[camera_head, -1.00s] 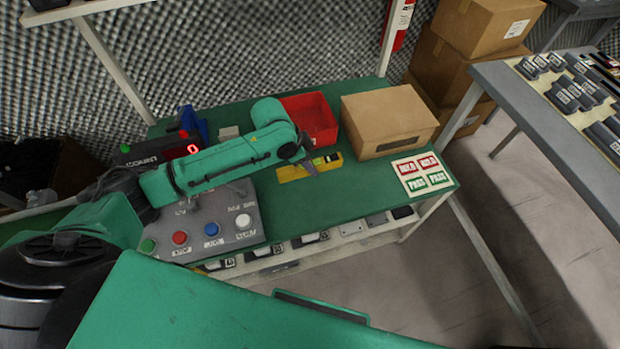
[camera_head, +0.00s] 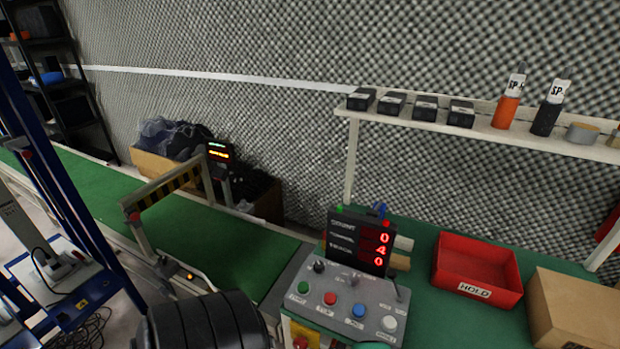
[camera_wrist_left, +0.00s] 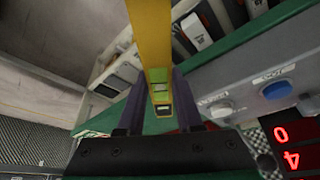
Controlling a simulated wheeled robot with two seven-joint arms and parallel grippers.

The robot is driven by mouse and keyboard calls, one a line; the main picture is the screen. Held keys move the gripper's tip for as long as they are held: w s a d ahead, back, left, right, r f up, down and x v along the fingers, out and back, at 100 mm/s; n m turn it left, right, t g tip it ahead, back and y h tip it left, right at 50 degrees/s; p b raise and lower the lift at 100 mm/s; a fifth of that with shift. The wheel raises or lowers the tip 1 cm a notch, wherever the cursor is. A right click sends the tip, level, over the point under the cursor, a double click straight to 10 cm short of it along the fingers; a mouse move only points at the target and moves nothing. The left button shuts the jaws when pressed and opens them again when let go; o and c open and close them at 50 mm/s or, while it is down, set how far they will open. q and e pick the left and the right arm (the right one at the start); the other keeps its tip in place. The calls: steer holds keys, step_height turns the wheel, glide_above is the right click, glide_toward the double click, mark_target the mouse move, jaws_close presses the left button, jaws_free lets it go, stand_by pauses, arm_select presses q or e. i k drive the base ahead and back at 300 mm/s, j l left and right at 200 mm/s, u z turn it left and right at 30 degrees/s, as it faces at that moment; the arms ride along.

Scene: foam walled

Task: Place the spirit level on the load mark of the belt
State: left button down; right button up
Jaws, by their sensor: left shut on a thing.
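The yellow spirit level (camera_wrist_left: 152,40) is between the two purple fingers of my left gripper (camera_wrist_left: 160,92) in the left wrist view. The gripper is shut on it, and the level's green vial shows near the fingers. In the head view neither gripper nor level shows; only a dark round part of my arm is at the bottom. The green belt (camera_head: 232,248) runs along the left of the head view, under a striped gate (camera_head: 165,190). I cannot make out a load mark on the visible belt. My right gripper is not in view.
A control box (camera_head: 345,302) with coloured buttons and a red-digit display (camera_head: 358,241) stands right of the belt's end. A red HOLD bin (camera_head: 477,268) and a cardboard box (camera_head: 575,312) sit on the green bench. A shelf (camera_head: 480,125) hangs above.

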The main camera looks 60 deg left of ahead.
mark_target(249, 270)
steer(key=k+j, duration=0.15)
steer(key=j, duration=0.25)
steer(key=k+j+u, duration=0.15)
steer(key=j, duration=0.2)
steer(key=k+j, duration=0.1)
steer(key=j, duration=0.3)
steer(key=k+j+u, duration=0.15)
steer(key=j, duration=0.25)
steer(key=k+j, duration=0.1)
steer(key=j, duration=0.3)
steer(key=i+j+u, duration=0.15)
steer(key=j, duration=0.2)
steer(key=i+j+u, duration=0.15)
steer(key=j, duration=0.2)
